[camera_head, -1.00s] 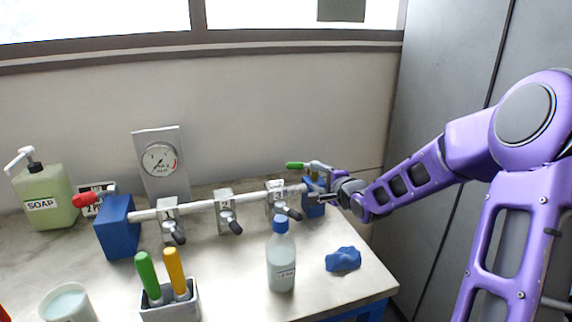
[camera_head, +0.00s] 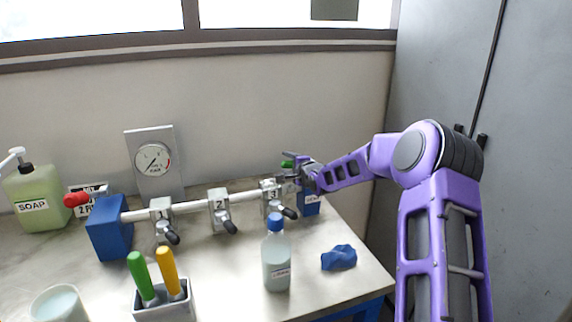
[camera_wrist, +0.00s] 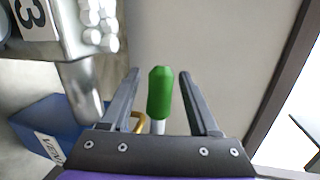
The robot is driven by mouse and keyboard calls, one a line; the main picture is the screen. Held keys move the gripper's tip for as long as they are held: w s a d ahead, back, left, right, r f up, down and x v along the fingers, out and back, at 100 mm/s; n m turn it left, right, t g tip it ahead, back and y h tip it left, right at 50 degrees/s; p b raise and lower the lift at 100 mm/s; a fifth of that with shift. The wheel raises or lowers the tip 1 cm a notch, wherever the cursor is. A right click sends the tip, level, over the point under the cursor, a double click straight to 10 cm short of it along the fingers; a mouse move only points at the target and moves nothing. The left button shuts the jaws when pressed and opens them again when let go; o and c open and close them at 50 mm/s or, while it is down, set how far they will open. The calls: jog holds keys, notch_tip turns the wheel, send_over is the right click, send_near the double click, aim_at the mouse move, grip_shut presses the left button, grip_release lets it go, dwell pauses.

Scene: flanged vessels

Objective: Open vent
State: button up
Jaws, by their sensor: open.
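The vent valve has a green handle (camera_wrist: 160,93) on a light stem, and it also shows partly in the head view (camera_head: 287,164). Its blue block (camera_wrist: 50,125) carries a label that reads in part "VEN", and the block also shows in the head view (camera_head: 312,205) at the right end of the pipe (camera_head: 190,206). My gripper (camera_wrist: 158,75) is open, with one finger on each side of the green handle. In the wrist view there is a gap between the handle and both fingers. In the head view my gripper partly hides the handle.
Clamps numbered 1 to 3 sit along the pipe, clamp 3 (camera_head: 271,196) closest to my gripper. A red handle (camera_head: 77,198) is at the left block (camera_head: 108,228). A blue-capped bottle (camera_head: 276,262), a blue cloth (camera_head: 339,257) and a tool holder (camera_head: 163,301) stand in front. A gauge (camera_head: 153,160) is behind.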

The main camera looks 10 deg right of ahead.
jog(key=shift+w+a+f, duration=0.15)
jog(key=shift+w, duration=0.4)
grip_shut()
dwell(1.1)
